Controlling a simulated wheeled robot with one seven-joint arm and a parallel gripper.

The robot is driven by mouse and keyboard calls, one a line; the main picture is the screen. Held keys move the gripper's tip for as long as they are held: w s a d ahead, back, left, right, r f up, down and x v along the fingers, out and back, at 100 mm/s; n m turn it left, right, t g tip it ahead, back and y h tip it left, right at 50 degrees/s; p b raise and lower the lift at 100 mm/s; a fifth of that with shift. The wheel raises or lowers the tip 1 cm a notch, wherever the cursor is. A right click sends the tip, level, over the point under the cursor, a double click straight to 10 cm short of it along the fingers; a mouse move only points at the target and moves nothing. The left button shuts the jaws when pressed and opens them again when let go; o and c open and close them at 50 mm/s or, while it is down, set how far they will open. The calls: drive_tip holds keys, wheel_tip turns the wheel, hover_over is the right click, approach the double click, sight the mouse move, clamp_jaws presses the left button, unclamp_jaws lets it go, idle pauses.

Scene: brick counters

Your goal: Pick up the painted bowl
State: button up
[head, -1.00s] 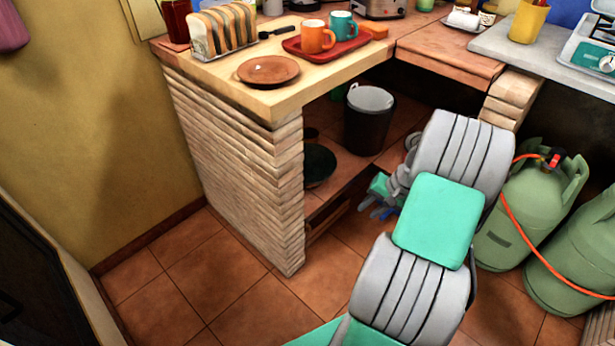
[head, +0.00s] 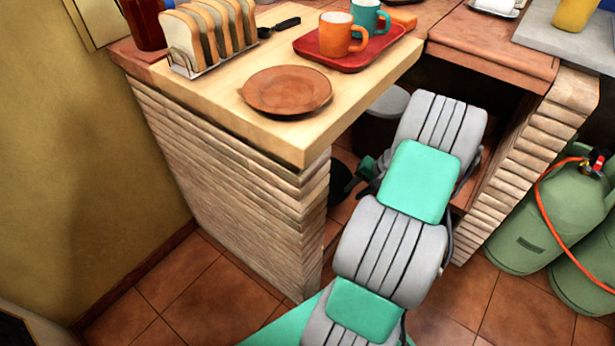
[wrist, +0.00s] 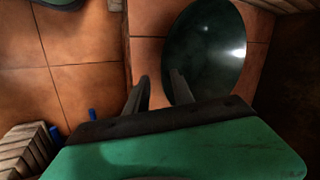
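A dark green, glossy round thing (wrist: 210,45) lies on the tiled floor under the counter in the wrist view; it may be the painted bowl, but I see no painted pattern. Part of a dark thing (head: 340,180), perhaps the same one, shows beside the counter's end wall in the head view. My gripper (wrist: 160,88) is open, its two fingers apart with bare tile showing between them. The right finger overlaps the round thing's left edge in the picture; I cannot tell whether they touch. In the head view my arm and the counter hide most of the gripper.
The counter (head: 215,105) overhangs the space; a brown plate (head: 287,90), a red tray (head: 350,58) with two mugs and a toast rack (head: 190,68) stand on it. Green gas cylinders (head: 530,220) stand at the right. Floor at the front left is clear.

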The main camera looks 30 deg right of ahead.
sight(336, 201)
drive_tip(key=b+x, duration=0.1)
drive_tip(key=x, duration=0.1)
drive_tip(key=b+x, duration=0.1)
drive_tip(key=x, duration=0.2)
drive_tip(key=w+d+b+x, duration=0.1)
drive_tip(key=b+x, duration=0.1)
drive_tip(key=x, duration=0.1)
drive_tip(key=shift+a, duration=0.1)
drive_tip(key=shift+r, duration=0.1)
drive_tip(key=shift+c, duration=0.6)
clamp_jaws()
idle(0.5)
